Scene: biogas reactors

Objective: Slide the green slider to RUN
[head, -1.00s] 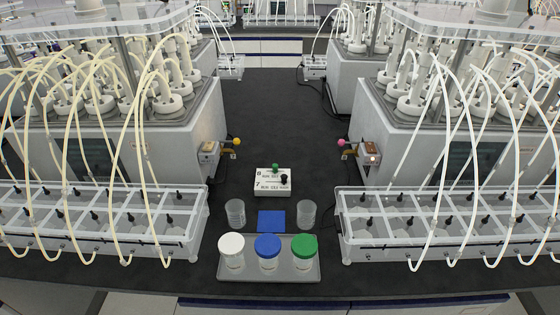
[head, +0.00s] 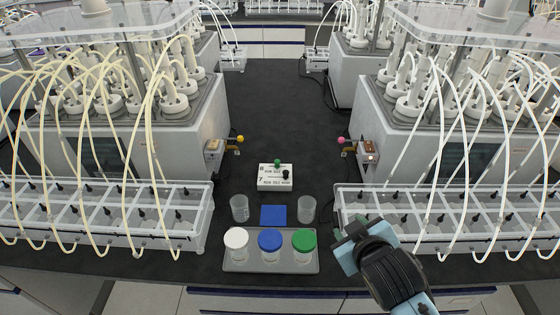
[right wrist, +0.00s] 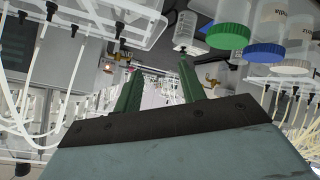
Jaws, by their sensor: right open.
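The green slider knob (head: 277,162) stands at the back edge of a white labelled panel (head: 268,182), about the middle of the panel's width. A black knob (head: 286,174) is on the same panel, nearer and a little to the right. The panel's lettering is too small to read surely. My right gripper (head: 347,224) is in front and to the right of the panel, well apart from it. In the right wrist view its two green fingers (right wrist: 158,88) are spread with nothing between them. My left gripper is not in view.
A tray (head: 270,267) with white-, blue- and green-lidded jars stands at the front, left of my right gripper. Two clear beakers (head: 239,209) (head: 307,209) flank a blue square (head: 273,215). Reactors and tube racks (head: 420,222) line both sides. Dark bench behind the panel is clear.

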